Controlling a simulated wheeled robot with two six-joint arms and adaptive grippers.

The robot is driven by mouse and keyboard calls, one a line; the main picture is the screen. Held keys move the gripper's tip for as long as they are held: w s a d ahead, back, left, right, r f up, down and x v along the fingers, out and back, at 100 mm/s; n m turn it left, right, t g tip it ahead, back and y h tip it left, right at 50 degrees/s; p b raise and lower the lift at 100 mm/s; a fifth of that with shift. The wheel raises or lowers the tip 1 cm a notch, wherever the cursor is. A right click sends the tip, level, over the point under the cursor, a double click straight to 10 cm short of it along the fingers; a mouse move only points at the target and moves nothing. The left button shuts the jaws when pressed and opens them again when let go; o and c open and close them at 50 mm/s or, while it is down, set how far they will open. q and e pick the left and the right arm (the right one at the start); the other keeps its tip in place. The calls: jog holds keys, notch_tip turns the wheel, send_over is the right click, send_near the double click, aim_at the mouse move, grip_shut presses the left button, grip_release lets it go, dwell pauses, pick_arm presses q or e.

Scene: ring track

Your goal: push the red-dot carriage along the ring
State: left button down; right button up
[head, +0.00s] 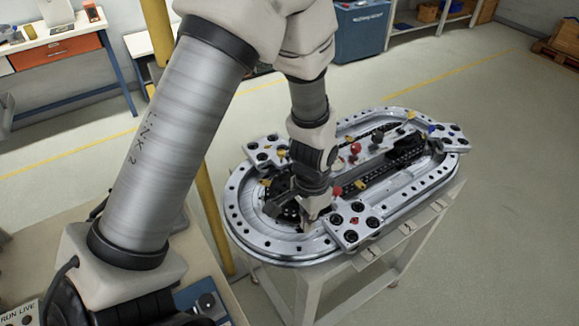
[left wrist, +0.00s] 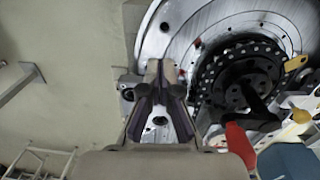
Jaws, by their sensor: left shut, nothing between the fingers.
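The silver oval ring track (head: 240,222) stands on a light stand. The red-dot carriage (head: 343,235) is a silver plate with black rollers and a small red mark, on the near side of the ring. My left gripper (head: 307,222) points down over the near left bend of the ring, just left of this carriage. In the left wrist view its fingers (left wrist: 160,66) are closed together with nothing held; the curved track (left wrist: 152,38) shows beyond them. I cannot tell whether the fingertips touch the carriage. My right gripper is out of view.
Another carriage (head: 266,149) sits on the ring's far left side, and one with a blue mark (head: 450,132) at the right end. Red-knobbed levers (head: 337,191) and a black toothed wheel (left wrist: 240,72) fill the middle. A yellow post (head: 212,215) stands left of the ring.

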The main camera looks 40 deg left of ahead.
aim_at(332, 229)
pick_arm(q)
jog(key=f, duration=0.2)
jog(key=d+f, duration=0.1)
jog(key=f, duration=0.1)
jog(key=shift+w+p, duration=0.25)
jog(key=shift+p, duration=0.1)
notch_tip(332, 229, down, 4)
jog(key=shift+w+f+b, duration=0.1)
jog(key=shift+f+b, duration=0.05)
jog(key=shift+b, duration=0.8)
jog(key=shift+w+d+r+t+p, duration=0.15)
jog(key=shift+w+d+r+p, duration=0.2)
jog(key=shift+w+p, duration=0.15)
jog(key=shift+w+d+r+t+p, duration=0.15)
jog(key=shift+w+d+r+p, duration=0.05)
jog(key=shift+w+r+p, duration=0.25)
jog(key=shift+w+d+f, duration=0.2)
jog(key=shift+w+f, duration=0.05)
jog(key=shift+w, duration=0.2)
jog(key=shift+w+d+f, duration=0.15)
jog(key=shift+w+f, duration=0.05)
jog(key=shift+w, duration=0.25)
jog(key=shift+w+f, duration=0.1)
jog(key=shift+w, duration=0.1)
jog(key=shift+s, duration=0.2)
jog(key=shift+w+d, duration=0.25)
jog(key=shift+w, duration=0.65)
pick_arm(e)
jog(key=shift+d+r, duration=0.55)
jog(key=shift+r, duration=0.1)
